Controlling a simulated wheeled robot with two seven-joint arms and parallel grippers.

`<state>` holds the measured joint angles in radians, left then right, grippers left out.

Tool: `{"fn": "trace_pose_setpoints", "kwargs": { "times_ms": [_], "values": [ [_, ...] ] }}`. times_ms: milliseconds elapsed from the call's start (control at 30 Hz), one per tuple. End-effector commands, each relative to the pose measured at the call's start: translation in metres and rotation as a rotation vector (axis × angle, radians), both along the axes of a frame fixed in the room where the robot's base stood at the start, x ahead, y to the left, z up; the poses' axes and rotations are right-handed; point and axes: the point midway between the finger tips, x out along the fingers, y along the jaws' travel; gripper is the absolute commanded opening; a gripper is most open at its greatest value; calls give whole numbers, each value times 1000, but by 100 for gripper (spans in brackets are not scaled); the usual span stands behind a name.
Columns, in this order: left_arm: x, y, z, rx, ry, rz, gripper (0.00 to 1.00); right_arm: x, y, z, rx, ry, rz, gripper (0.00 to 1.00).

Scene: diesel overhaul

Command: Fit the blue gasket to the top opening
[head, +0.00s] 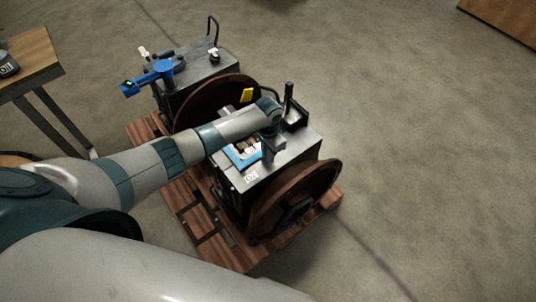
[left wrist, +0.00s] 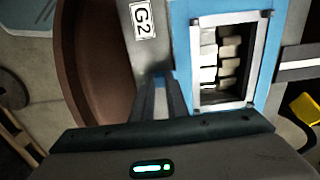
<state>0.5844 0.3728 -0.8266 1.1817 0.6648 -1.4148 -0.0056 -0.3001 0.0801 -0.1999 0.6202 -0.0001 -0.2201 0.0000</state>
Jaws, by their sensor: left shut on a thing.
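The blue gasket (head: 237,160) is a flat rectangular frame on top of the front engine block (head: 262,182). In the left wrist view the gasket (left wrist: 181,42) surrounds a pale rim and the top opening (left wrist: 226,60), with light blocky parts inside. It looks roughly lined up with the opening; I cannot tell whether it lies flush. My left gripper (head: 270,150) points down over the block and is shut at the gasket's edge. Its fingers (left wrist: 160,92) show beside the blue frame in the wrist view, hiding part of that edge. My right gripper is out of view.
A "G2" label (left wrist: 143,20) marks the block. A brown flywheel (head: 297,200) stands at its front and a dark post (head: 289,95) rises behind. A second engine (head: 205,70) carries a blue tool (head: 150,77). Both engines stand on a wooden pallet (head: 190,215). A table (head: 30,62) is left.

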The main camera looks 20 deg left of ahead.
Motion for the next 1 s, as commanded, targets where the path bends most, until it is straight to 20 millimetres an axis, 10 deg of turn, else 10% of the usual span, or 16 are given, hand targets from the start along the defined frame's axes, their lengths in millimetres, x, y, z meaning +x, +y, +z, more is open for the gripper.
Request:
{"fn": "trace_pose_setpoints", "kwargs": {
  "times_ms": [100, 200, 667, 1000],
  "values": [
    [0, 0, -1, 1, 1, 0, 0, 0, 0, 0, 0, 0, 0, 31],
    [-1, 0, -1, 1, 1, 0, 35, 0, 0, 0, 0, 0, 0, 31],
    [0, 1, 6, -1, -1, 1, 35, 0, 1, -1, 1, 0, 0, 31],
    [1, 0, 53, -1, -3, 0, 35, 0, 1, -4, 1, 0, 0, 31]
  ]
}}
